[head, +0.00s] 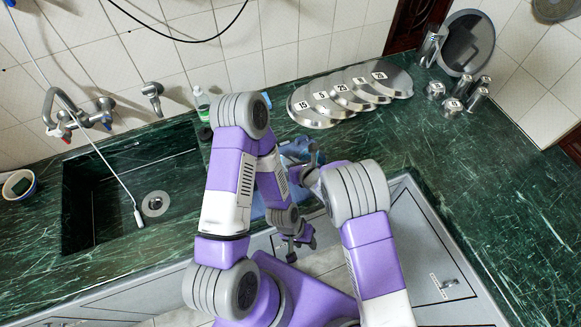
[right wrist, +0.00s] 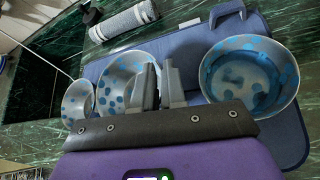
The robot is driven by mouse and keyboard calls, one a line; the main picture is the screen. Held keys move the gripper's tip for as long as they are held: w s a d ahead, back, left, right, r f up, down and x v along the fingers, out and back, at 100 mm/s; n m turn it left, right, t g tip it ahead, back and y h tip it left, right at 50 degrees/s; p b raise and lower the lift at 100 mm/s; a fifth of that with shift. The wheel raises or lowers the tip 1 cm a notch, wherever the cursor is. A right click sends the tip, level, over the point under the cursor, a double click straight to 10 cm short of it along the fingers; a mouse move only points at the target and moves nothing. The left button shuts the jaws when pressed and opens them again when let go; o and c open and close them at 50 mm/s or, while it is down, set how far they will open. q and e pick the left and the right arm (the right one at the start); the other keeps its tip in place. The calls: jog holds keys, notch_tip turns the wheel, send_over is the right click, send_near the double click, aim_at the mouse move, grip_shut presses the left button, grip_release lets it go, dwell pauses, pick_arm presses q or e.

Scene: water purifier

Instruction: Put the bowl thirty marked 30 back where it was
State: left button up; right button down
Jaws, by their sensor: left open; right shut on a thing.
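In the right wrist view, three blue-spotted bowls stand on or above a blue mat (right wrist: 200,48): a small left bowl (right wrist: 77,105), a middle bowl (right wrist: 120,75) and a large right bowl (right wrist: 252,72). No number shows on any of them, so I cannot tell which is marked 30. My right gripper (right wrist: 160,82) is shut at the right rim of the middle bowl. The fingers hide part of that rim. In the head view the bowls are mostly hidden behind my arms. My left gripper (head: 292,246) is open and empty, low in front of the counter.
Several numbered round metal lids (head: 342,97) lie overlapped at the back of the green counter (head: 430,140). The sink (head: 130,190) is at left. Metal canisters (head: 465,95) stand at the back right. A rolled grey cloth (right wrist: 125,20) lies beyond the mat.

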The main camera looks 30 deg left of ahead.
jog(key=shift+f, duration=1.45)
jog(key=shift+f, duration=0.1)
jog(key=shift+f, duration=0.1)
jog(key=c, duration=1.2)
grip_release()
jog(key=shift+r, duration=0.2)
jog(key=shift+s+d+r, duration=0.1)
jog(key=shift+d+r, duration=0.1)
jog(key=shift+d, duration=0.1)
jog(key=v, duration=1.1)
jog(key=shift+d, duration=0.1)
